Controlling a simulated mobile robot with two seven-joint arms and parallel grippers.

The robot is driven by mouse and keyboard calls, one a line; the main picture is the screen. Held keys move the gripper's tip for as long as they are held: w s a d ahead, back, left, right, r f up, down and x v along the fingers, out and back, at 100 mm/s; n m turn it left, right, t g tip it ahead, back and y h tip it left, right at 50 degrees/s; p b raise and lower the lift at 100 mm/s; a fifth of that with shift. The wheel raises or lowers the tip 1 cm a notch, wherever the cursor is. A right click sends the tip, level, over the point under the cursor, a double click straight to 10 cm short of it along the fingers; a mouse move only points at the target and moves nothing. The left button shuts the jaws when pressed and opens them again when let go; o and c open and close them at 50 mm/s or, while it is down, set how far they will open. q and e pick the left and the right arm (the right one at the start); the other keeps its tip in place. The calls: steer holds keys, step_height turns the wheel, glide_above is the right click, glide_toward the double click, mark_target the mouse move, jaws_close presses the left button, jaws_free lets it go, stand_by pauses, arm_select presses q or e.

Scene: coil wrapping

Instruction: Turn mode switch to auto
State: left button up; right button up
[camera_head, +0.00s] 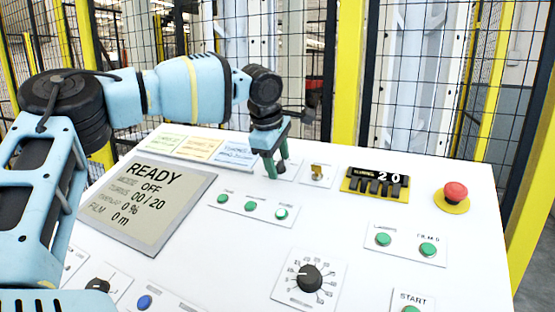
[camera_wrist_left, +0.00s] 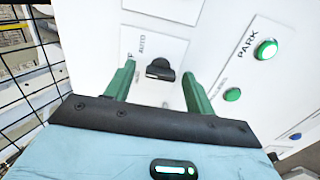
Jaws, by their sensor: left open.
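The mode switch is a small black knob (camera_wrist_left: 160,69) on a white plate in the left wrist view, with AUTO lettering beside it. In the head view it is mostly hidden behind my left gripper (camera_head: 276,169). That gripper has two green fingers pointing down at the panel. In the left wrist view the gripper (camera_wrist_left: 158,76) is open, with one finger on each side of the knob and a visible gap to each. Whether the fingertips touch the panel cannot be told. The display screen (camera_head: 150,203) reads READY and mode OFF. My right gripper is not in view.
Yellow posts and mesh fencing stand behind.

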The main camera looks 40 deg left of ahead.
arm_select(q)
steer(key=shift+c, duration=0.4)
steer(key=c, duration=0.9)
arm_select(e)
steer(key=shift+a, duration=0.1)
arm_select(q)
steer(key=shift+m, duration=0.4)
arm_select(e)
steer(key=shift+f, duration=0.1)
arm_select(q)
steer(key=m, duration=0.2)
steer(key=shift+m+b, duration=0.35)
steer(key=shift+m, duration=0.05)
steer(key=m, duration=0.5)
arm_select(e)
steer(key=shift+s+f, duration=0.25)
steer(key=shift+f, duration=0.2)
arm_select(q)
steer(key=shift+m, duration=0.3)
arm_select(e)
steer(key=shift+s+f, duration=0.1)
arm_select(q)
steer(key=o, duration=1)
